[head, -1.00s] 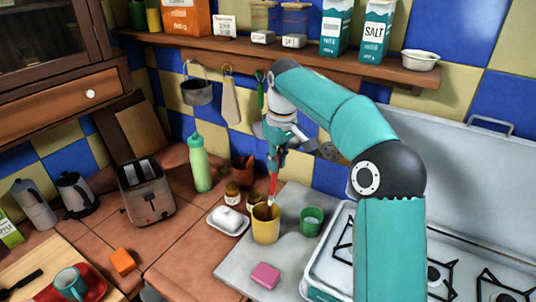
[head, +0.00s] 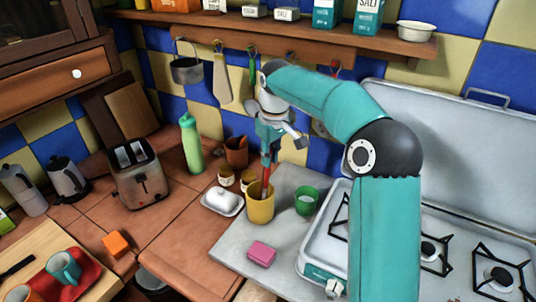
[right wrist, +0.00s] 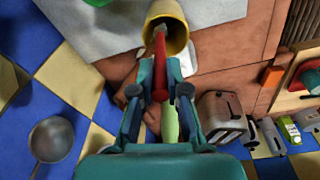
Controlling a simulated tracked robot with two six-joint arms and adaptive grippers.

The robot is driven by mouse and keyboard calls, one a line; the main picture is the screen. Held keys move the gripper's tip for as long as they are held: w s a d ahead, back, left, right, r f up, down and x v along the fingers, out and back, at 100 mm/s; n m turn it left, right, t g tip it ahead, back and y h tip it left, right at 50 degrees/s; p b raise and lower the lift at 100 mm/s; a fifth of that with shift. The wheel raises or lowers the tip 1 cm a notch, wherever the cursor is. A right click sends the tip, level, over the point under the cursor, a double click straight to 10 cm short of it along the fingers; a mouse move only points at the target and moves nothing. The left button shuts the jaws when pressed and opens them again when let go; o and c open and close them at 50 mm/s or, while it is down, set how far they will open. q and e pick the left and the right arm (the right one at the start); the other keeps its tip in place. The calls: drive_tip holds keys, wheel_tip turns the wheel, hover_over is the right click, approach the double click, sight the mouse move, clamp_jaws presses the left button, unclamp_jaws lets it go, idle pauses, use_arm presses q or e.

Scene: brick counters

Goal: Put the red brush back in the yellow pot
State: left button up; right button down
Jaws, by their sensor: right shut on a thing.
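My right gripper (head: 268,158) is shut on the red brush (head: 265,179) and holds it roughly upright over the yellow pot (head: 260,210). The brush's lower end reaches into the pot's mouth; how deep it sits is hard to tell. In the right wrist view, the fingers (right wrist: 160,93) grip the red handle (right wrist: 160,62), and its far end lies within the rim of the yellow pot (right wrist: 176,38). The pot stands upright on the grey counter. My left gripper is not in view.
A green cup (head: 306,201) stands close right of the pot, and a white butter dish (head: 222,201) and small jars (head: 226,176) stand left. A pink sponge (head: 262,253) lies in front. The stove (head: 318,262) is on the right. Utensils hang behind.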

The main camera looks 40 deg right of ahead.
drive_tip(key=shift+f+b, duration=1.85)
drive_tip(key=shift+f, duration=1)
drive_tip(key=c, duration=1.1)
unclamp_jaws()
drive_tip(key=r, duration=0.4)
drive_tip(key=s+r, duration=0.1)
drive_tip(key=r, duration=0.6)
drive_tip(key=shift+s+a+r, duration=0.1)
drive_tip(key=shift+s+r, duration=0.05)
drive_tip(key=shift+r, duration=0.25)
